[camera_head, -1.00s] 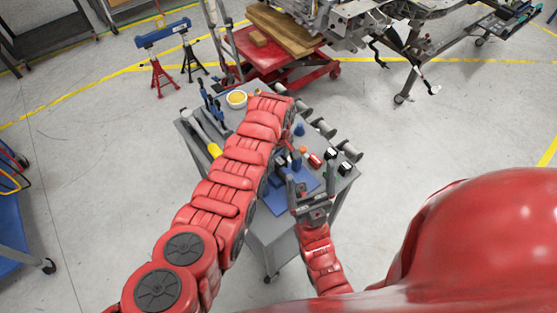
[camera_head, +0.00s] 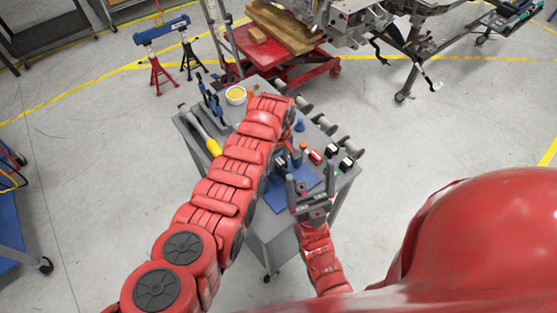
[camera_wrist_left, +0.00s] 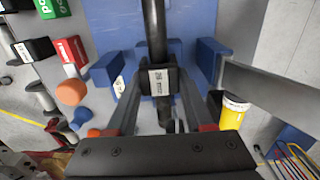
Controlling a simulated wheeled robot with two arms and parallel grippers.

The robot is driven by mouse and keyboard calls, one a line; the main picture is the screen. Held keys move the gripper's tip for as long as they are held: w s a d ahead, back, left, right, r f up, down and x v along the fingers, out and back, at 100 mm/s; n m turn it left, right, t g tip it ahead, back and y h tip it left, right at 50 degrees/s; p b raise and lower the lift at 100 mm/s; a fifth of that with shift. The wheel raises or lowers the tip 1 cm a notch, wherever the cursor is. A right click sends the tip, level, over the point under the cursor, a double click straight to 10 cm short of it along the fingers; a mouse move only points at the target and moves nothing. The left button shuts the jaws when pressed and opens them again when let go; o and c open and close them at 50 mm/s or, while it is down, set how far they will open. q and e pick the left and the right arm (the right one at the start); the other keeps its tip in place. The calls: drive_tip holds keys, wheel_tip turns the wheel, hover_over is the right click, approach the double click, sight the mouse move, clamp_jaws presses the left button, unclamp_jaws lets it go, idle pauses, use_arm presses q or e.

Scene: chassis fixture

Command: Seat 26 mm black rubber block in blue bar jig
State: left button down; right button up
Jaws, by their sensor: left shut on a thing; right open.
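The black rubber block (camera_wrist_left: 158,78) shows in the left wrist view, with a white label facing the camera. My left gripper (camera_wrist_left: 160,100) is shut on it, one finger on each side. The blue jig shows around it, with a blue upright at left (camera_wrist_left: 106,69) and another at right (camera_wrist_left: 209,60). The block is between these uprights; whether it touches the jig is unclear. A dark rod (camera_wrist_left: 153,28) runs from the top edge to the block. In the head view my left arm hides that gripper and the block. My right gripper (camera_head: 310,180) is open by the blue mat (camera_head: 297,200).
On the grey cart's right side are a red box (camera_head: 315,157), black boxes (camera_head: 346,164) and grey spools (camera_head: 350,145). An orange round thing (camera_wrist_left: 70,92) is near the jig.

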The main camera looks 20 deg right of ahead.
use_arm(q)
drive_tip(key=shift+f+b, duration=0.9)
drive_tip(key=shift+f, duration=0.15)
drive_tip(key=shift+c, duration=1)
unclamp_jaws()
wheel_tip(320, 180, up, 3)
drive_tip(key=p, duration=0.2)
drive_tip(key=shift+p, duration=0.3)
drive_tip(key=shift+r+p, duration=1.25)
drive_tip(key=shift+r, duration=0.8)
